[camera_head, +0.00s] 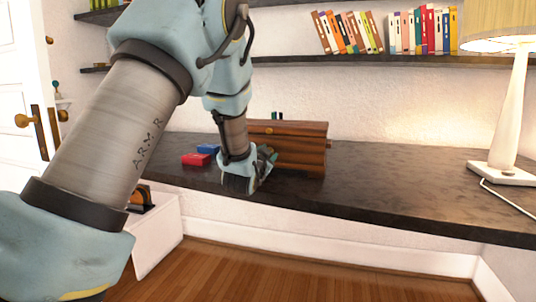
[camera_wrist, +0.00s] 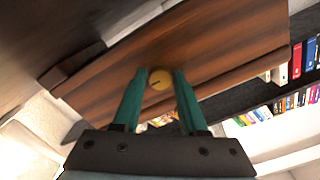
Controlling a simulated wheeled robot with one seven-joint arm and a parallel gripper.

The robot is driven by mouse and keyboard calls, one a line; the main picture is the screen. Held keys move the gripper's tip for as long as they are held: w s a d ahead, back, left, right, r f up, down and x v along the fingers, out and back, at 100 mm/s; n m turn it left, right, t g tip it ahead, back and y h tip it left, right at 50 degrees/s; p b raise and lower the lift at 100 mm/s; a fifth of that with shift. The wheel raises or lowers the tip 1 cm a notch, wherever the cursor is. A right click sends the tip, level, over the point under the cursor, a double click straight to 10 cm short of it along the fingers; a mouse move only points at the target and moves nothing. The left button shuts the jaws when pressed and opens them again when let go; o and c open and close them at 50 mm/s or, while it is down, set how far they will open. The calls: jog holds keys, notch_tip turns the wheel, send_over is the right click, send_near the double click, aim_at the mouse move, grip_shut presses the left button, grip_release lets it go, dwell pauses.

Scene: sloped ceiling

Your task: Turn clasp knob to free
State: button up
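A brown wooden box (camera_head: 302,150) with striped grain stands on the dark desk. In the wrist view, its wooden face (camera_wrist: 215,45) fills the upper middle and carries a round brass clasp knob (camera_wrist: 160,78) with a dark slot line. My gripper (camera_wrist: 159,74) has two teal fingers, one on each side of the knob, with a narrow gap showing on both sides. It is open. Whether the fingertips reach past the knob's front is unclear. In the head view, my gripper (camera_head: 268,158) is at the box's front left, covering part of it.
A red block (camera_head: 195,159) and a blue block (camera_head: 207,149) lie on the dark desk (camera_head: 400,185), left of my gripper. A white lamp (camera_head: 505,120) stands at the desk's right. A shelf of books (camera_head: 430,30) runs above. The desk between box and lamp is clear.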

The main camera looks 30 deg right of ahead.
jog(key=o, duration=0.3)
jog(key=v, duration=1)
jog(key=shift+s+a+b, duration=0.3)
jog(key=shift+b, duration=0.1)
